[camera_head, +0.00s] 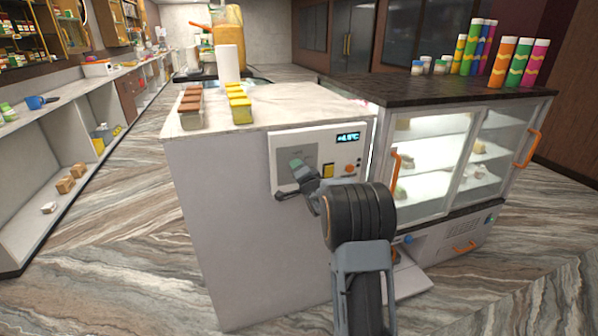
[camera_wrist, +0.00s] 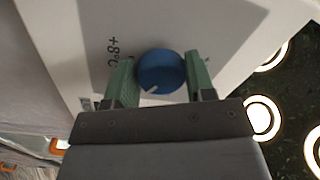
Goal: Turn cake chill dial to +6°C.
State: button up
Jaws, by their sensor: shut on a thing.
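The blue dial (camera_wrist: 161,66) is round, with a short white mark near its lower left edge in the wrist view. My gripper (camera_wrist: 160,76) has its green fingers on either side of the dial and is shut on it. A "+8°C" label stands on the panel left of the dial; another label is partly hidden by the left finger. In the head view, my gripper (camera_head: 297,166) is at the grey patch of the white control panel (camera_head: 283,143) and hides the dial. A lit display (camera_head: 348,138) on the panel shows a °C reading too small to read surely.
A yellow button (camera_head: 327,171) and an orange knob (camera_head: 350,168) sit just right of my gripper. Sweets (camera_head: 239,107) and a white cylinder (camera_head: 229,63) stand on the counter above. A glass display case (camera_head: 430,160) stands to the right. Open floor lies left.

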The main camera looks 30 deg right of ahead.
dwell(0.3)
jog(key=o, duration=0.9)
jog(key=shift+s, duration=0.15)
jog(key=s, duration=0.4)
jog(key=s+a, duration=0.1)
jog(key=s, duration=0.4)
jog(key=s+b, duration=0.1)
jog(key=s, duration=0.3)
jog(key=shift+s+a+f, duration=0.2)
jog(key=shift+s+f, duration=0.05)
jog(key=shift+f, duration=0.05)
